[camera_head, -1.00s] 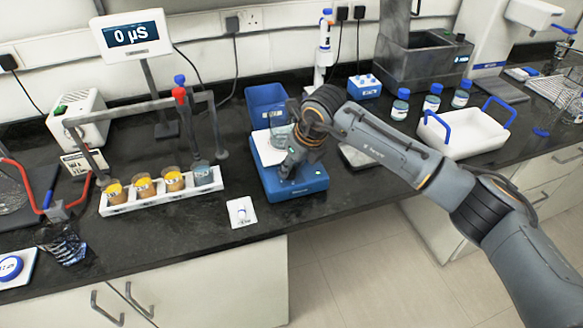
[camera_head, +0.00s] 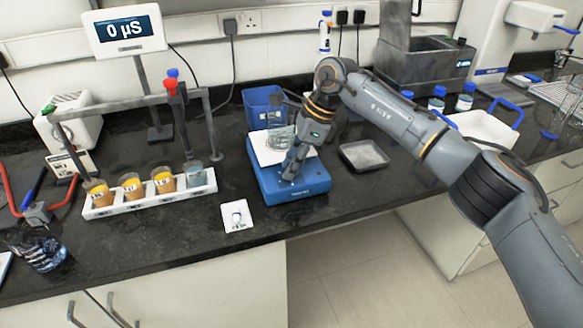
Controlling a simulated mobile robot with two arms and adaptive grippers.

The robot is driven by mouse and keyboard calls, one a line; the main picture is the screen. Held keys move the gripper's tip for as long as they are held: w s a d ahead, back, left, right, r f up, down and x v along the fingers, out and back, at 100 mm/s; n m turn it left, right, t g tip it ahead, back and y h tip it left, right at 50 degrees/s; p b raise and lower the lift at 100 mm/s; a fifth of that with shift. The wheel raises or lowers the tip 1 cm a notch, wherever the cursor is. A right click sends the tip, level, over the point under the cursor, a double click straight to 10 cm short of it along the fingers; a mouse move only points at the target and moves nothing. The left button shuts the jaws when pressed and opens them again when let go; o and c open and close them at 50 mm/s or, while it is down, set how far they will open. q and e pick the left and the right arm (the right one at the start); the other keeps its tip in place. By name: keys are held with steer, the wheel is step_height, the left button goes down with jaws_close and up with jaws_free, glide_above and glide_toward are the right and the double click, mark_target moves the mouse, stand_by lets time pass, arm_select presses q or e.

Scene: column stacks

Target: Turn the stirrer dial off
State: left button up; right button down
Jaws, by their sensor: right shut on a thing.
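The stirrer is a blue box with a white top plate (camera_head: 263,154) near the middle of the bench. Its blue body (camera_head: 262,187) faces the front edge. A clear glass beaker (camera_head: 280,137) stands on the plate, partly behind my arm. My right gripper (camera_head: 290,174) points down at the front of the stirrer and is shut at its front panel. The dial is hidden behind the fingers, so I cannot see its setting. My left gripper is not in view.
A white rack (camera_head: 150,202) with several labelled cups stands left, under a frame with red and blue probes. A small white pad (camera_head: 237,216) lies front left of the stirrer. A grey tray (camera_head: 364,155) lies to its right, and a blue bin (camera_head: 262,104) behind.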

steer(key=shift+w+n+g, duration=0.1)
steer(key=shift+n+g, duration=0.4)
steer(key=shift+n, duration=1)
steer(key=c, duration=1)
jaws_free()
steer(key=shift+c, duration=0.2)
